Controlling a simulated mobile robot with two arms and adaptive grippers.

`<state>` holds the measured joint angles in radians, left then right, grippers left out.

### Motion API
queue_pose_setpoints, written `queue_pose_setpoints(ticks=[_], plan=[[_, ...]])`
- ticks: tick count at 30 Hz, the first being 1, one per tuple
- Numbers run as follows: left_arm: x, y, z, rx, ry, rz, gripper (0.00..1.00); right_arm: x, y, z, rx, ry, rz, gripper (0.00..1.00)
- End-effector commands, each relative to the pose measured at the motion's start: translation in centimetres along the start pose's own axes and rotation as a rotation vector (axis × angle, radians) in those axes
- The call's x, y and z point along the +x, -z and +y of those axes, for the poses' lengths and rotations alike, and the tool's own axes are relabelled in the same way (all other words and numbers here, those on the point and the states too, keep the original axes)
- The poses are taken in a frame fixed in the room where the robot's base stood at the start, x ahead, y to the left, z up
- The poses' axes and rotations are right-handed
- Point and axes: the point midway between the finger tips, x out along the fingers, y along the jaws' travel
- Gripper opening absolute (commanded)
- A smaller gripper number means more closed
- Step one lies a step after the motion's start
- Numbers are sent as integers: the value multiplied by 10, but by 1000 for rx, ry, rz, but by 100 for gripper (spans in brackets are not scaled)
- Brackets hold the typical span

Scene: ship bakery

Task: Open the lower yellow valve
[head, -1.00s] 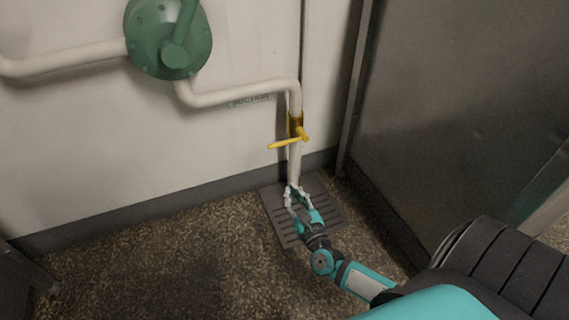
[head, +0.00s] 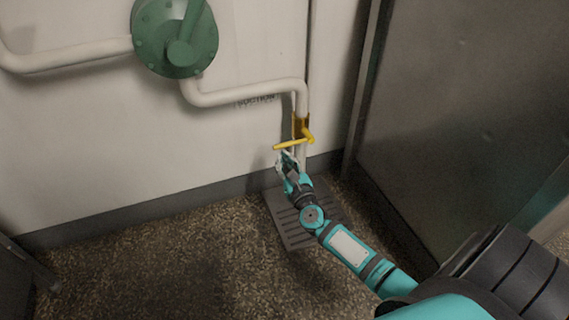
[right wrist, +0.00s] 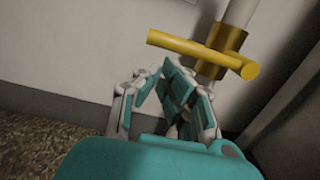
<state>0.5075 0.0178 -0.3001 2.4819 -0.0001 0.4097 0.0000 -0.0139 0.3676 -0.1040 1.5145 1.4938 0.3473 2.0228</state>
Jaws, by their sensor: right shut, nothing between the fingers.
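The yellow valve handle (head: 290,143) sticks out to the left from its brass-coloured body (head: 301,122) on the white vertical pipe near the corner. In the right wrist view the handle (right wrist: 190,47) runs across the picture, tilted down to the right, above and beyond the fingers. My right gripper (head: 285,158) is just below the handle's left part in the head view. In the right wrist view its fingertips (right wrist: 160,73) are together with nothing between them, and a gap shows between them and the handle. My left gripper is not in view.
A large green round fitting (head: 175,38) joins white pipes (head: 245,94) on the wall. A slotted floor grate (head: 290,228) lies under the valve. A grey metal panel (head: 460,110) stands close on the right. Open speckled floor (head: 170,260) is at the left.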

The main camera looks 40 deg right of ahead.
Motion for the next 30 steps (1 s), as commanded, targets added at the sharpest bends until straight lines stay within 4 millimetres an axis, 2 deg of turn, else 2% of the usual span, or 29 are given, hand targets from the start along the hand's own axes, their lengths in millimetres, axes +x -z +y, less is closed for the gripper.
queue_pose_setpoints(ticks=[9,30], plan=[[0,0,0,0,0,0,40,0,-1,0,7,0,-1,0],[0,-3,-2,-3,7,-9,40,1,-14,5,145,7,-1,0]])
